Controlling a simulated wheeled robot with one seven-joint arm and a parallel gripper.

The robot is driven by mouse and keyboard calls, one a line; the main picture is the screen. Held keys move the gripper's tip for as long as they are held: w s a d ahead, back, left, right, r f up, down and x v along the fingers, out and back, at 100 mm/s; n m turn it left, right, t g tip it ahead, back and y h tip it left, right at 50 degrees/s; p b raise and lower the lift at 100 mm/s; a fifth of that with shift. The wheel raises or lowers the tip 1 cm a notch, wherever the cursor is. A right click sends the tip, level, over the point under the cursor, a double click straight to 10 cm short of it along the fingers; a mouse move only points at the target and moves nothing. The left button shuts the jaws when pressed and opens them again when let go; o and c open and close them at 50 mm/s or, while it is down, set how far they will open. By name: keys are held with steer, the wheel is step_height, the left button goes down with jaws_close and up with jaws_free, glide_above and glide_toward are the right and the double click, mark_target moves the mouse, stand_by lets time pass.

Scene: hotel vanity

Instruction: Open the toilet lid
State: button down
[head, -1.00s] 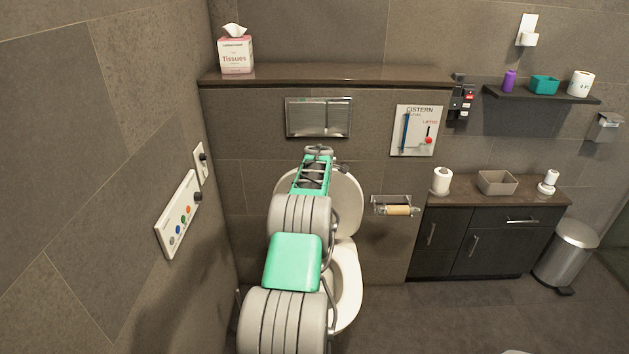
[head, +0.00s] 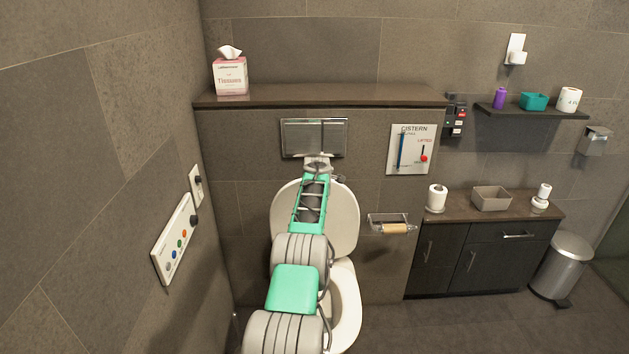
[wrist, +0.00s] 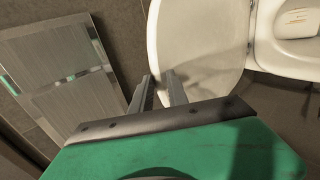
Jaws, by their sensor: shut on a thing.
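The white toilet lid (head: 345,212) stands raised, close to upright, above the toilet bowl and seat (head: 350,295) in the head view. My arm covers its middle. In the wrist view the lid (wrist: 200,40) fills the top centre, with the bowl and seat (wrist: 290,45) at the upper right. My gripper (wrist: 160,92) has its two fingers at the lid's edge, one on each side of it, and is shut on the lid. The fingertips are hidden in the head view, behind my wrist near the lid's top.
A metal flush plate (head: 314,138) is on the wall just above my wrist; it also shows in the wrist view (wrist: 60,75). A shelf (head: 330,97) with a tissue box (head: 230,76) runs above. A paper holder (head: 390,223) and cabinet (head: 480,250) stand right; a wall is close left.

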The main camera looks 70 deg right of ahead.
steer(key=c, duration=1.5)
jaws_free()
steer(key=shift+w+a+f, duration=0.1)
steer(key=shift+w, duration=0.1)
steer(key=shift+o, duration=0.8)
steer(key=shift+s, duration=0.15)
